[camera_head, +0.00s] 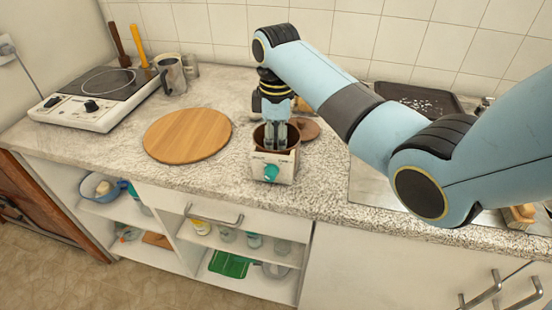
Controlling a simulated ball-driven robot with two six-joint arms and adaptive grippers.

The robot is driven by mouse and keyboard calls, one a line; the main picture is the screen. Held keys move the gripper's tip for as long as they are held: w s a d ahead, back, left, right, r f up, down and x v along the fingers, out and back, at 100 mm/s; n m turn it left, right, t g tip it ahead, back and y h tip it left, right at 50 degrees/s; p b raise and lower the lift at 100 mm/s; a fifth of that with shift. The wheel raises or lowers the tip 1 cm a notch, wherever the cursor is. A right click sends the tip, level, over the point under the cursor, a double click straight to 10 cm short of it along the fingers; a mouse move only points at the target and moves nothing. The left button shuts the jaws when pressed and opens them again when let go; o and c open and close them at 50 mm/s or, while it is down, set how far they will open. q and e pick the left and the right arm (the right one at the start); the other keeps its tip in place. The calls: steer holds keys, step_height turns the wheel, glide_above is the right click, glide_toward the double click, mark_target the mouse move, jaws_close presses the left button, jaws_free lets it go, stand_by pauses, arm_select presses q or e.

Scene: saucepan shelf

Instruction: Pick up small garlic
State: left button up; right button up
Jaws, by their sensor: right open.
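I cannot make out the small garlic for certain in the head view. My right gripper (275,146) points straight down over a brown bowl (257,134). Its fingers are open and reach down at or inside the bowl's rim. The fingers and bowl wall hide what lies inside the bowl. My left gripper is not in view.
A round wooden board (187,135) lies left of the bowl. A brown lid-like disc (307,129) lies behind it. A hotplate (95,98) and a metal mug (172,76) stand at the back left. A dark tray (418,98) is at the back right. Open shelves (190,262) are below.

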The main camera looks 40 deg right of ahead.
steer(key=f, duration=0.4)
steer(key=shift+s, duration=0.2)
steer(key=shift+f, duration=0.2)
steer(key=c, duration=0.5)
steer(key=shift+r, duration=0.1)
steer(key=shift+c, duration=1.3)
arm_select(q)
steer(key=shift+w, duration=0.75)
arm_select(e)
steer(key=shift+r, duration=0.1)
step_height(320, 180, up, 10)
steer(key=shift+w+f, duration=0.1)
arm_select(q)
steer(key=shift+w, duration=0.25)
arm_select(e)
steer(key=shift+n, duration=0.3)
